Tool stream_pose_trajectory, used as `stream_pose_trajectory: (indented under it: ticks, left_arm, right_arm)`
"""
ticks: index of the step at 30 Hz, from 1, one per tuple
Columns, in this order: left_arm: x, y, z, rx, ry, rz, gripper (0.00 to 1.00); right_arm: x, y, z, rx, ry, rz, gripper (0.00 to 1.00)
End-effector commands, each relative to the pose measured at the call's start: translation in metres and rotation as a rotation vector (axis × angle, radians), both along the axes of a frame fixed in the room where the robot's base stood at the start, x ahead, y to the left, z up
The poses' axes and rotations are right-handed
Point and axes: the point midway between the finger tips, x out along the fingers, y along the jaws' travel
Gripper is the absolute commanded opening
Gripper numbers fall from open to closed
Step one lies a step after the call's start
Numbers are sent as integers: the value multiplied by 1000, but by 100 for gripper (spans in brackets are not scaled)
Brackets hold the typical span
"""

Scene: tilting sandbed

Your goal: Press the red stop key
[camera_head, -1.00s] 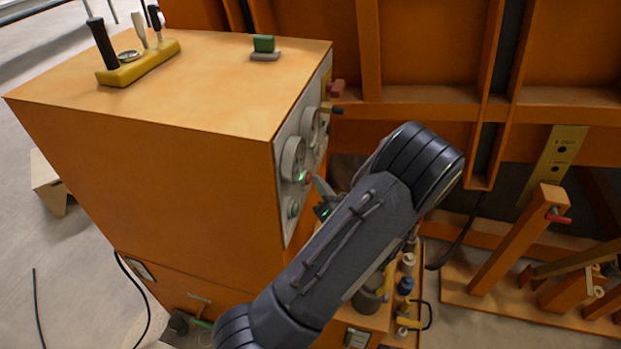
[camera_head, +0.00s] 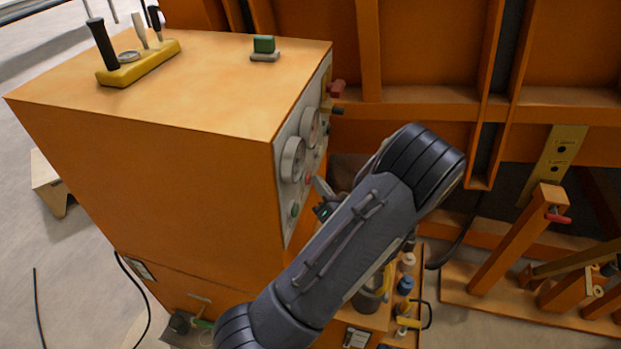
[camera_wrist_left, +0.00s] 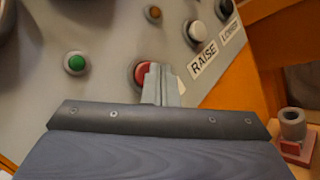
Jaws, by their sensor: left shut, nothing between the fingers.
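The red stop key (camera_head: 308,178) is a round red button on the grey panel at the cabinet's right side. In the left wrist view the red key (camera_wrist_left: 140,73) is partly hidden behind my fingertips. My left gripper (camera_head: 319,187) is shut and empty, its tips right at the key. The fingertips (camera_wrist_left: 157,84) overlap the key's right part in the wrist view and look pressed against it or very close; I cannot tell exact contact. My right gripper is not in view.
The grey panel (camera_wrist_left: 110,40) also carries a green button (camera_wrist_left: 75,63), an amber lamp (camera_wrist_left: 152,13), a white button (camera_wrist_left: 195,32) by the RAISE label and a black button (camera_wrist_left: 224,8) by LOWER. Two round gauges (camera_head: 292,160) stick out above. Orange framework (camera_head: 450,110) stands behind.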

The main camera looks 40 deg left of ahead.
Motion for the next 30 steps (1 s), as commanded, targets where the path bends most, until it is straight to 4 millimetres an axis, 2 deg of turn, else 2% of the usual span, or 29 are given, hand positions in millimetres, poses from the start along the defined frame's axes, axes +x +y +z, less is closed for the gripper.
stream_pose_trajectory:
  ticks: [6,17,30]
  left_arm:
    - [5,-10,0,0,-1,-2,0]
    - [7,-13,0,-1,-1,-2,0]
    - [27,-49,1,1,-1,-4,0]
  right_arm:
    - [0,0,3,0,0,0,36]
    - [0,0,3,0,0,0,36]
    - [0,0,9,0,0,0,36]
